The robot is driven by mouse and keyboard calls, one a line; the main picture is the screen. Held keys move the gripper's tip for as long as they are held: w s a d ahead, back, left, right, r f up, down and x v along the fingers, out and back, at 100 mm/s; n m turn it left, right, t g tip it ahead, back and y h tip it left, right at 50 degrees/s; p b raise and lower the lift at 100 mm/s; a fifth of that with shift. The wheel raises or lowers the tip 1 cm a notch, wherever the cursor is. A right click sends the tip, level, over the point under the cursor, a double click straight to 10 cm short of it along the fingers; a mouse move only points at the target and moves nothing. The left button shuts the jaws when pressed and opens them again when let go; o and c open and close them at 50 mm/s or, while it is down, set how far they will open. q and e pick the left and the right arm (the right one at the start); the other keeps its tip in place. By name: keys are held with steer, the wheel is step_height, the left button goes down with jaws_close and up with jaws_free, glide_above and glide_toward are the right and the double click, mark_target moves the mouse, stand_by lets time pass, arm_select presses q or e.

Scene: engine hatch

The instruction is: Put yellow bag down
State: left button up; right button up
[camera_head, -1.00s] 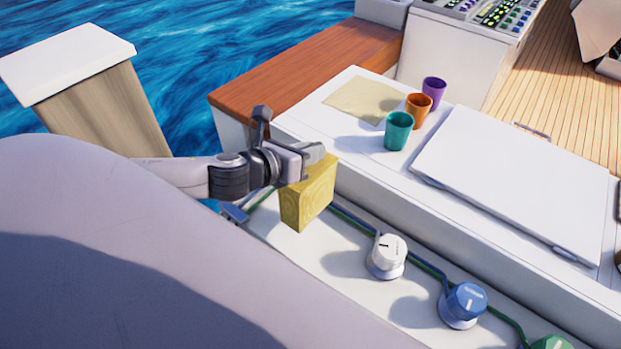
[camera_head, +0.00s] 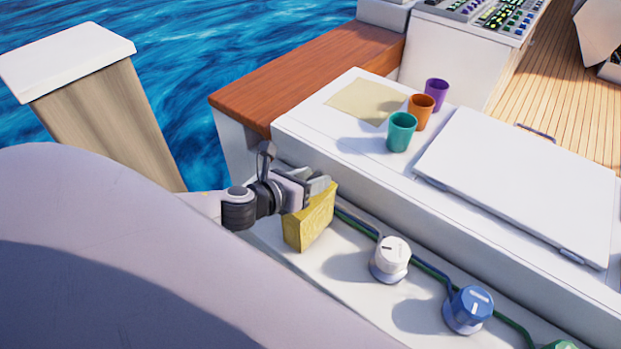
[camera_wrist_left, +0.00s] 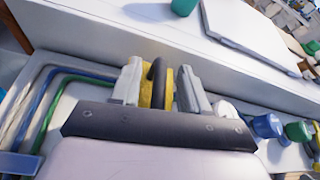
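The yellow bag (camera_head: 309,222) is a boxy yellow block at the near white ledge, left of the white knob. My left gripper (camera_head: 318,187) is at its top. In the left wrist view the yellow bag (camera_wrist_left: 158,92) shows between the two grey fingers (camera_wrist_left: 158,85), with a dark curved handle between them. The fingers look closed around the handle. The bag is upright and its underside is at or very near the ledge; contact is hard to tell. My right gripper is not in view.
A white knob (camera_head: 390,259) and a blue knob (camera_head: 468,308) stand right of the bag, with blue and green lines along the ledge. Teal (camera_head: 401,131), orange (camera_head: 421,112) and purple (camera_head: 436,95) cups stand on the raised white surface, beside a white hatch lid (camera_head: 520,185).

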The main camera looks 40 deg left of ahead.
arm_select(q)
steer(key=v, duration=1.2)
steer(key=s+d+f+n+g, duration=0.1)
steer(key=f+n, duration=0.4)
steer(key=n, duration=0.6)
steer(key=s+d+f+n+g, duration=0.1)
steer(key=s+d+f+n, duration=0.2)
steer(key=n, duration=0.8)
steer(key=s+d+f+n+g, duration=0.1)
steer(key=s+d+f+n, duration=0.1)
steer(key=d+f+n, duration=0.4)
steer(key=shift+s+f+n, duration=0.2)
steer(key=shift+f+n, duration=1.15)
steer(key=shift+n, duration=1.25)
steer(key=shift+d, duration=0.2)
